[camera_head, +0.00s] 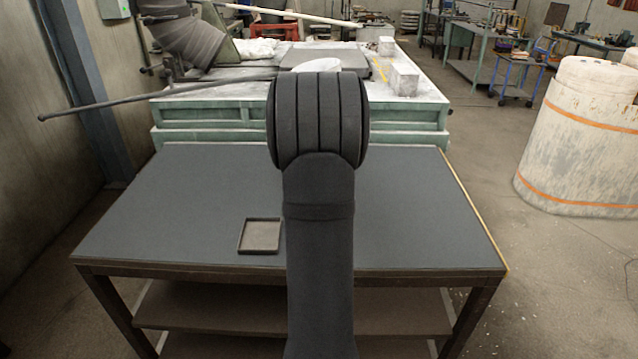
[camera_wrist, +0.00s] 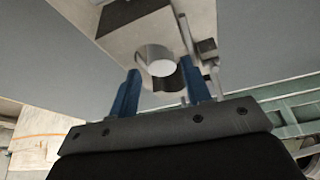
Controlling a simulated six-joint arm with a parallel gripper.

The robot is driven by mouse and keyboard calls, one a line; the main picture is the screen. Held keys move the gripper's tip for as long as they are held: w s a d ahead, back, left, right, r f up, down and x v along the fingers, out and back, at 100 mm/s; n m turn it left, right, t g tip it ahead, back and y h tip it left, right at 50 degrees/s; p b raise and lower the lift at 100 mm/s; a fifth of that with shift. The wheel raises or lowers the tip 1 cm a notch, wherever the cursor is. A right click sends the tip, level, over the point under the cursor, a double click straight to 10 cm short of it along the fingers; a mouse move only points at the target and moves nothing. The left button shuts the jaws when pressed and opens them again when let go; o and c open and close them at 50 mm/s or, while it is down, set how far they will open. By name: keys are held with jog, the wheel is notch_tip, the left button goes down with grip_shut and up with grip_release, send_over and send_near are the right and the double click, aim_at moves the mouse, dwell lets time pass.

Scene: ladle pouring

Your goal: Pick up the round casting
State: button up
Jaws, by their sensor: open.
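A round grey piece with a pale round face, which looks like the round casting (camera_wrist: 160,69), shows in the wrist view at a light grey block (camera_wrist: 120,28). I cannot tell whether it sits in the block or stands against it. My gripper (camera_wrist: 159,76) has two blue fingers, spread apart, one on each side of the round piece in the picture. I see no finger clearly touching it. In the head view my own arm hides the gripper, the block and the casting.
A small square tray (camera_head: 242,237) lies empty at the table's front, left of my arm. A thin dark rod (camera_head: 100,104) sticks out left.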

jog(key=shift+x, duration=2.75)
jog(key=shift+w+r, duration=0.1)
jog(key=shift+w, duration=0.05)
jog(key=c, duration=0.8)
